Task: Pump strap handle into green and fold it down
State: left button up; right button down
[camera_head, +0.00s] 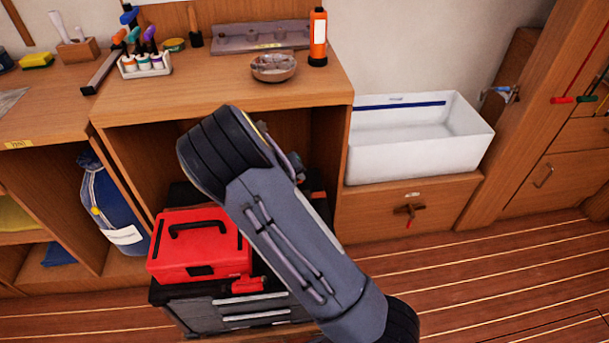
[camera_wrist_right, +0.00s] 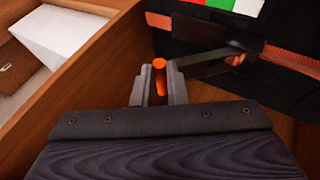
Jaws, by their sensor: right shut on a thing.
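My right gripper (camera_wrist_right: 158,92) is shut on an orange-tipped handle (camera_wrist_right: 159,68), which stands between its two grey fingers in the right wrist view. A dark bar (camera_wrist_right: 215,62) runs right from beside the fingers; whether it joins the handle I cannot tell. A colour band with red, white and green (camera_wrist_right: 247,7) parts shows at the top edge, cut off by the frame. No pointer on it can be made out. A reddish strap (camera_wrist_right: 290,60) crosses the black case (camera_wrist_right: 200,35). In the head view my right arm hides the fingertips and most of the handle. My left gripper is out of view.
A red toolbox (camera_head: 200,262) sits on a black drawer case (camera_head: 240,312) under the wooden bench (camera_head: 220,92). A wooden wall (camera_wrist_right: 90,85) stands close left of the fingers. A white bin (camera_head: 415,150) stands at the right. The floor (camera_head: 500,270) at right is clear.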

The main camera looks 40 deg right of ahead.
jog(key=w+a+h, duration=0.1)
jog(key=a+r+g+h, duration=0.1)
jog(key=a, duration=0.1)
jog(key=w+a+n+h, duration=0.1)
jog(key=a, duration=0.1)
jog(key=shift+w+r, duration=0.15)
jog(key=shift+w, duration=0.15)
dwell(0.4)
jog(key=shift+a, duration=0.1)
jog(key=c, duration=1.5)
grip_release()
jog(key=shift+o, duration=0.3)
